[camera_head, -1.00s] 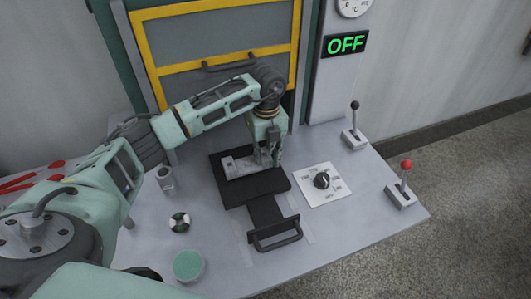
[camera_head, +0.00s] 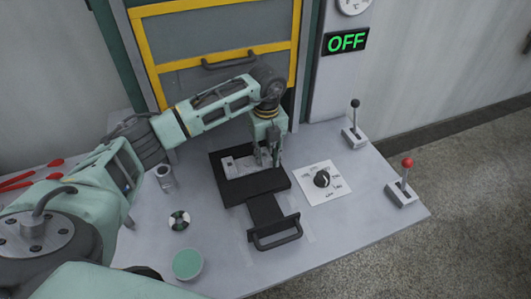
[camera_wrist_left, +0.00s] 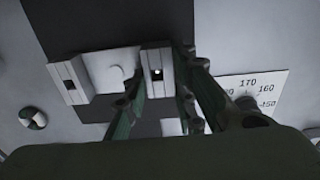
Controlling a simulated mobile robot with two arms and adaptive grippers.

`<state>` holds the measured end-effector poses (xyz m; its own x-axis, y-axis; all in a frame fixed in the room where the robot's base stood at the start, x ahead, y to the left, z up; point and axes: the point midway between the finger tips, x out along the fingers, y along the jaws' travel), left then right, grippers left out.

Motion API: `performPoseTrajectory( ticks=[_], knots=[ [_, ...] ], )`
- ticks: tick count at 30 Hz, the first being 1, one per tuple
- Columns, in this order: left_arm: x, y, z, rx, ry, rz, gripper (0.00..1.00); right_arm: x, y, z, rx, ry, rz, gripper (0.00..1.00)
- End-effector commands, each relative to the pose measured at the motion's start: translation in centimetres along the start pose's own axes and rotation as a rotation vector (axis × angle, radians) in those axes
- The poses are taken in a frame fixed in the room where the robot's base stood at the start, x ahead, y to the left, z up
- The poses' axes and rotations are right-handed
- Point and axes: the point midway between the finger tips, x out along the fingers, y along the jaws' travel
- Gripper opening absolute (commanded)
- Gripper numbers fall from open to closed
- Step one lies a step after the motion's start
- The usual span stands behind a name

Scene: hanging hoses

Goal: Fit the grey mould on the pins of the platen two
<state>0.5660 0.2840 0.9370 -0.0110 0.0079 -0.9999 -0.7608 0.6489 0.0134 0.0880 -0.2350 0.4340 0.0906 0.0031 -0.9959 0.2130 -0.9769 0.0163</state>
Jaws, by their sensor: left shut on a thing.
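The grey mould (camera_head: 236,167) is a light grey piece over the black platen (camera_head: 262,189), which has a handle at its front. My left gripper (camera_head: 267,162) comes down from above at the mould's right end and is shut on it. In the left wrist view the fingers (camera_wrist_left: 165,105) stand either side of a grey end block of the mould (camera_wrist_left: 158,60) with a small hole. A second end block and a pale plate show to its left. The pins are not visible, and I cannot tell whether the mould is seated on them. My right gripper is not in view.
A dial plate (camera_head: 322,184) is right of the platen, with a black-knobbed lever (camera_head: 354,128) and a red-knobbed lever (camera_head: 403,184) beyond. A grey cup (camera_head: 165,177), a round black-and-white piece (camera_head: 179,220) and a green-topped pot (camera_head: 188,264) stand left. The front right tabletop is clear.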

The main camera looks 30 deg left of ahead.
Motion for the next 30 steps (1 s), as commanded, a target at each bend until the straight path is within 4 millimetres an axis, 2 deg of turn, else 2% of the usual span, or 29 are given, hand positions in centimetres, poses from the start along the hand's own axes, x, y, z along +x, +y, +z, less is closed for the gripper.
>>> performPoseTrajectory(
  ticks=[5,6,13,23,30],
  knots=[
    [-0.1,0.0,0.1,0.000,-0.001,-0.001,0.00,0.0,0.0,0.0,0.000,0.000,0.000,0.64],
    [-0.1,0.0,0.0,0.000,-0.001,-0.001,0.27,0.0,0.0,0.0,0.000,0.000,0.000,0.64],
    [-0.1,0.0,0.0,0.000,-0.001,-0.001,0.47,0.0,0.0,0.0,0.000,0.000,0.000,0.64],
    [-0.2,0.0,0.0,0.000,0.000,0.000,0.47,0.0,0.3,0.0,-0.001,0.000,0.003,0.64],
    [-3.8,-0.1,0.1,0.001,-0.003,-0.003,0.47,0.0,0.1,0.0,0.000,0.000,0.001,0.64]
  ],
)
